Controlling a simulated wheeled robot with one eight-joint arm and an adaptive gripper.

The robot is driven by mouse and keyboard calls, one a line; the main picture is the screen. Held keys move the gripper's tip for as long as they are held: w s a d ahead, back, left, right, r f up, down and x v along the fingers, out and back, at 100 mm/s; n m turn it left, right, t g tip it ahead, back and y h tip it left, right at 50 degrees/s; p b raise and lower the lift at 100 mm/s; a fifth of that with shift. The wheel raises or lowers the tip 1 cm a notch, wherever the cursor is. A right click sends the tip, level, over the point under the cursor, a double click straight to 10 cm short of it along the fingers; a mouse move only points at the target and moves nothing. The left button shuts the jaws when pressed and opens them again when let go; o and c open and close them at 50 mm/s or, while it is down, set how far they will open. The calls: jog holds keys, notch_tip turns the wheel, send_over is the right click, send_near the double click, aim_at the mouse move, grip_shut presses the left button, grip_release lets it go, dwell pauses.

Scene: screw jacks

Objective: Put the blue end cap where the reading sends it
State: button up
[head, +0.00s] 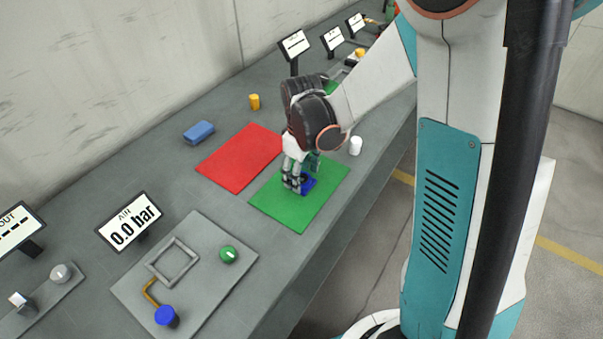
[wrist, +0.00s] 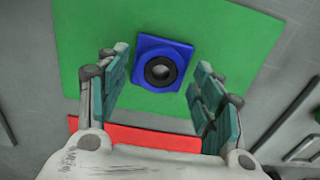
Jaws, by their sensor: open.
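The blue end cap (wrist: 151,51) is a square block with a dark ring and a hole in its middle. It lies on the green mat (wrist: 90,20). In the head view the cap (head: 308,185) is partly hidden by my gripper (head: 300,180), which is low over the green mat (head: 315,205). In the wrist view my gripper (wrist: 160,95) is open, with the cap between and slightly beyond its fingertips; I cannot tell whether they touch it. The AIR display (head: 130,222) reads 0.0 bar.
A red mat (head: 236,160) lies beside the green one. A blue block (head: 199,133), a yellow cylinder (head: 254,102) and a white cylinder (head: 355,146) stand nearby. A grey plate (head: 200,295) carries a square frame (head: 172,262), a green knob (head: 228,254) and a blue knob (head: 166,316).

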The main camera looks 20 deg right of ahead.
notch_tip(320, 180, up, 12)
jog(key=p, duration=0.3)
jog(key=s+r+m+t, duration=0.3)
jog(key=s+r, duration=0.2)
jog(key=s, duration=0.3)
jog(key=s+r+m+t, duration=0.4)
jog(key=s, duration=0.3)
jog(key=shift+s+d+r, duration=0.3)
jog(key=shift+s+r, duration=0.05)
jog(key=shift+r, duration=0.05)
jog(key=shift+f+b, duration=0.4)
jog(key=shift+f, duration=0.15)
